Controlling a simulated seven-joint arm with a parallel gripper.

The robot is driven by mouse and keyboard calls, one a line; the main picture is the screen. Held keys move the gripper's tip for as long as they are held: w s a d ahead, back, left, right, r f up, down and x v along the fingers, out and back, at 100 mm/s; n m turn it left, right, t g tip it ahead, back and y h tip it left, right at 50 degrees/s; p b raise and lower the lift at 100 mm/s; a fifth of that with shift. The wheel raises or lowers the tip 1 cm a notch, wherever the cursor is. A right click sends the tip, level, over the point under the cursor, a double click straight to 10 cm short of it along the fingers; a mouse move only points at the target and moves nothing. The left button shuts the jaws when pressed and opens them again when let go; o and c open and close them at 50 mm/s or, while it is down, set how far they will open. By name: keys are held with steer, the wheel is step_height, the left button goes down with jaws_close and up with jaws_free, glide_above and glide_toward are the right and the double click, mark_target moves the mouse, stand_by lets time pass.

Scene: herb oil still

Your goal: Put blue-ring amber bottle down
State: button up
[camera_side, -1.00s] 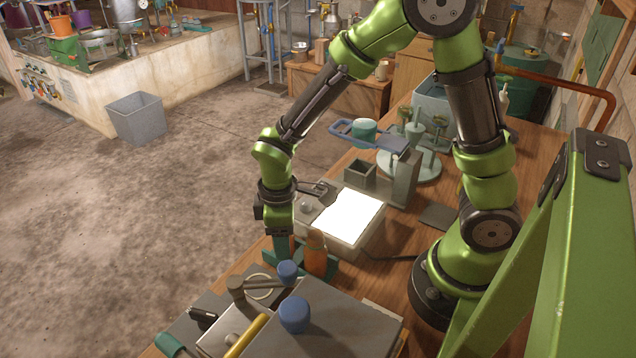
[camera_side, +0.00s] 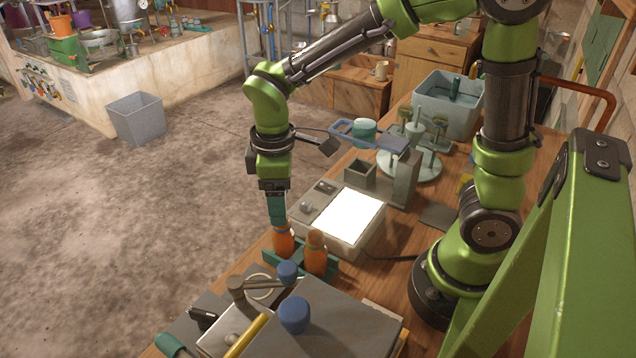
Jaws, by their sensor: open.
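Two amber bottles stand side by side in a green rack (camera_side: 327,267) on the wooden bench. The left amber bottle (camera_side: 283,242) is right below my gripper; the right amber bottle (camera_side: 316,254) stands close beside it. No blue ring can be made out on either at this size, so I cannot tell which is the blue-ring one. My gripper (camera_side: 277,220) is open, pointing down, with its teal fingers at or just above the top of the left bottle. Whether they still touch it is hard to tell.
A lit white panel (camera_side: 348,217) lies right of the rack. A grey box with blue round knobs (camera_side: 294,314) stands in front. A blue holder arm (camera_side: 368,135) and a stand with pale green posts (camera_side: 414,135) are behind.

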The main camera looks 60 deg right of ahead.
steer(key=shift+r, duration=0.95)
steer(key=s+d+r+m+t+y, duration=0.2)
steer(key=s+d+r+m+t, duration=0.4)
steer(key=m, duration=0.5)
step_height(320, 180, up, 3)
steer(key=s+t, duration=0.1)
steer(key=s, duration=0.1)
steer(key=shift+s+d, duration=0.15)
steer(key=shift+s, duration=0.15)
